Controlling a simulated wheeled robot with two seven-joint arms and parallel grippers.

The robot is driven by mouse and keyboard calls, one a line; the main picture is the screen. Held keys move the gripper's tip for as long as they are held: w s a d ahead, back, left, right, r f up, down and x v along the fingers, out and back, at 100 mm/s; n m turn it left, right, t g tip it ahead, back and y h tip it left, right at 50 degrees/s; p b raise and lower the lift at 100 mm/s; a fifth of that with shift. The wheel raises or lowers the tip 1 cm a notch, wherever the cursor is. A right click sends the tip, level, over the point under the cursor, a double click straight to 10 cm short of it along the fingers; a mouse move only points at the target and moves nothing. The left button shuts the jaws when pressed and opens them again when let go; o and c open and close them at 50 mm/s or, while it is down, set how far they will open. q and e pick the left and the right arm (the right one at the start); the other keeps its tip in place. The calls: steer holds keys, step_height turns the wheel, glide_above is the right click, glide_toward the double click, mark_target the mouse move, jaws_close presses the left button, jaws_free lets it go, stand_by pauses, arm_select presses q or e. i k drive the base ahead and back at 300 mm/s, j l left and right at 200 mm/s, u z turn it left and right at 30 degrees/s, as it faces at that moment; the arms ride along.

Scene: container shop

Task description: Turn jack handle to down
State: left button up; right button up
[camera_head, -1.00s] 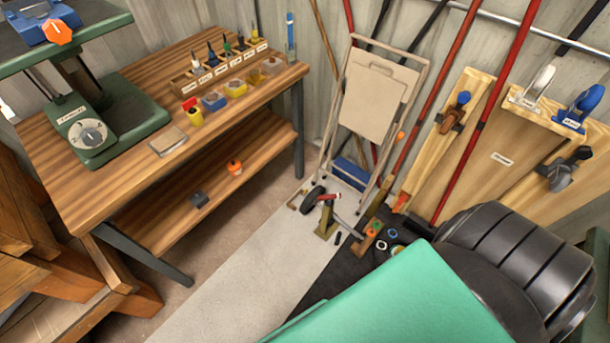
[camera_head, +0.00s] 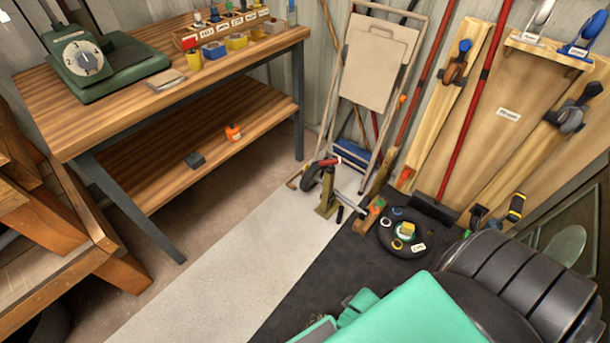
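A small jack-like device (camera_head: 326,192) stands on the floor at the centre, by the foot of the folding cart. It has an olive upright, a grey tube running to the lower right, a black wheel on its left and a short red grip (camera_head: 325,163) at its top. The red grip lies roughly level, tilted slightly. It is small here, so I cannot be sure that this grip is the jack handle. No gripper fingers show in the view. Nothing of mine touches the device.
A wooden workbench (camera_head: 150,110) with a lower shelf stands left. A folding cart (camera_head: 378,70) and wooden boards (camera_head: 500,150) lean at the wall. A round black tray (camera_head: 385,240) with small coloured items lies right of the device. The pale floor strip (camera_head: 215,270) is clear.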

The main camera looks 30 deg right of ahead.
mark_target(338, 161)
steer(key=z, duration=0.45)
steer(key=i+j+z, duration=0.15)
steer(key=z, duration=0.3)
steer(key=j+z, duration=0.1)
steer(key=z, duration=0.35)
